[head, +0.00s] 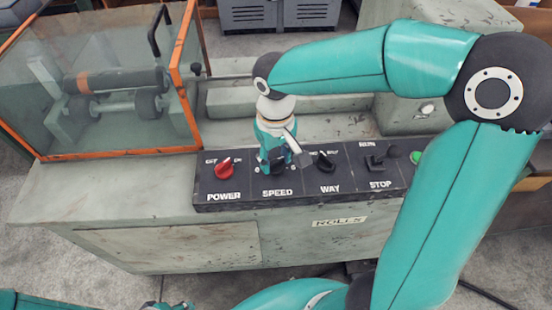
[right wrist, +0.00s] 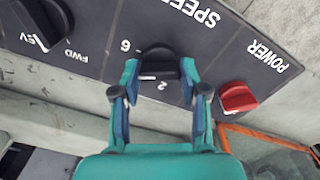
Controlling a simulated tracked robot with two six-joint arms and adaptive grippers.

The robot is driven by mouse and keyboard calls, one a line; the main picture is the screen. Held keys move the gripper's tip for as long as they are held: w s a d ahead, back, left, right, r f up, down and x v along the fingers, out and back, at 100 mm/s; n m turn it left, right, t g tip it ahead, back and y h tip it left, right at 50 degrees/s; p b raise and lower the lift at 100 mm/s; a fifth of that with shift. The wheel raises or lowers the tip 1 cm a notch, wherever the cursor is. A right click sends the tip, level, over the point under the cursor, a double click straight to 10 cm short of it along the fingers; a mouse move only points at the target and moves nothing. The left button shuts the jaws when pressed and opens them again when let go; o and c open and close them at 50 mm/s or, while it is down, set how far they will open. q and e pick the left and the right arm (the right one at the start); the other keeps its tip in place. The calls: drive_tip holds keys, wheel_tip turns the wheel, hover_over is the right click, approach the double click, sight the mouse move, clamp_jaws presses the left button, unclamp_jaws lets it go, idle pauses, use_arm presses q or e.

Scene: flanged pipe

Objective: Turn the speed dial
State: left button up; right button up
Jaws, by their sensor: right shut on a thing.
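The black speed dial (right wrist: 158,57) sits on the dark control panel, between the marks 6 and 2 in the right wrist view. My right gripper (right wrist: 159,72) has a finger on each side of the dial and is shut on it. In the head view the right gripper (head: 274,165) points down at the SPEED section and hides most of the dial. Part of my left gripper (head: 168,305) shows at the bottom edge of the head view, away from the panel; its fingers are too cut off to read.
The red power knob (head: 224,168) is left of the dial in the head view, and the black way knob (head: 325,161) is right of it. A stop switch (head: 375,163) and green button (head: 416,157) lie further right. An orange-framed glass guard (head: 186,45) stands at left.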

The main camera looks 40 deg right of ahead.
sight(275, 161)
drive_tip(key=m+b, duration=0.1)
drive_tip(key=m, duration=0.4)
drive_tip(key=shift+w+m, duration=0.1)
drive_tip(key=shift+m, duration=0.2)
drive_tip(key=shift+r, duration=0.1)
idle(0.3)
drive_tip(key=o, duration=1.1)
drive_tip(key=shift+o, duration=0.2)
wheel_tip(275, 161, up, 12)
